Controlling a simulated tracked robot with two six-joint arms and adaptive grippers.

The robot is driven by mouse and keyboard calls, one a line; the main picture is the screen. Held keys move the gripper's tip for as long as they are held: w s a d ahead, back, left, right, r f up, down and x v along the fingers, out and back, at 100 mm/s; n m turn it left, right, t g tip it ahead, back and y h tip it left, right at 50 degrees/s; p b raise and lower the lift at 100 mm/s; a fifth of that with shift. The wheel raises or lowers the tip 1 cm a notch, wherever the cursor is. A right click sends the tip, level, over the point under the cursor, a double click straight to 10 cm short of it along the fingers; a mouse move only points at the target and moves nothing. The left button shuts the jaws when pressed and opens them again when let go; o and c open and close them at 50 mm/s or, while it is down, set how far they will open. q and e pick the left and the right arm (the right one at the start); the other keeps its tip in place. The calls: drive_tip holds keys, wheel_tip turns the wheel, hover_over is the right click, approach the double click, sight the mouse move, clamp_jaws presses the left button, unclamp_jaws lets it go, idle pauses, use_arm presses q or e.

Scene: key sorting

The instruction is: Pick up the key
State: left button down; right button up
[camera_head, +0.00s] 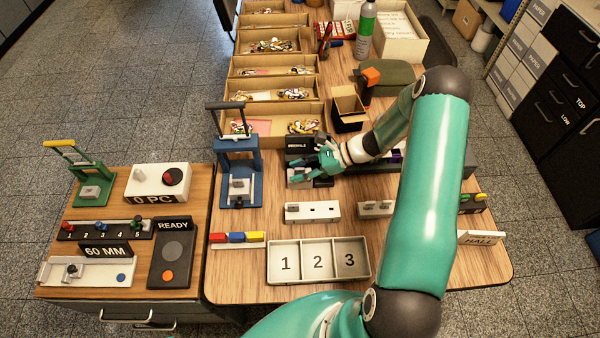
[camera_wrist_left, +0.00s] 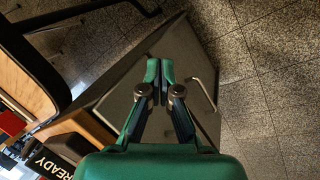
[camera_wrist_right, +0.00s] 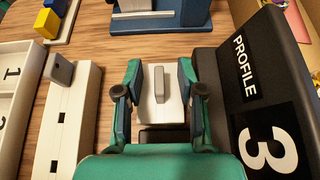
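In the right wrist view a small grey upright key-like block (camera_wrist_right: 160,84) stands on a white holder (camera_wrist_right: 151,112). My right gripper (camera_wrist_right: 160,70) is open, with one finger on each side of the block and a visible gap to each. In the head view my right gripper (camera_head: 322,163) is low over the table beside the black PROFILE box (camera_head: 299,143), largely covering the holder. The left wrist view shows my left gripper (camera_wrist_left: 159,72) empty, its fingertips together, above a grey cabinet. My left gripper does not show in the head view.
The black PROFILE 3 box (camera_wrist_right: 262,90) stands close to the right finger in the right wrist view. A white bar (camera_head: 312,212) with another grey block and a numbered tray (camera_head: 318,283) lie nearer. A blue press (camera_head: 239,165) stands left. Bins (camera_head: 272,88) of keys are behind.

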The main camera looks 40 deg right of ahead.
clamp_jaws()
drive_tip(key=shift+r, duration=0.1)
idle(0.3)
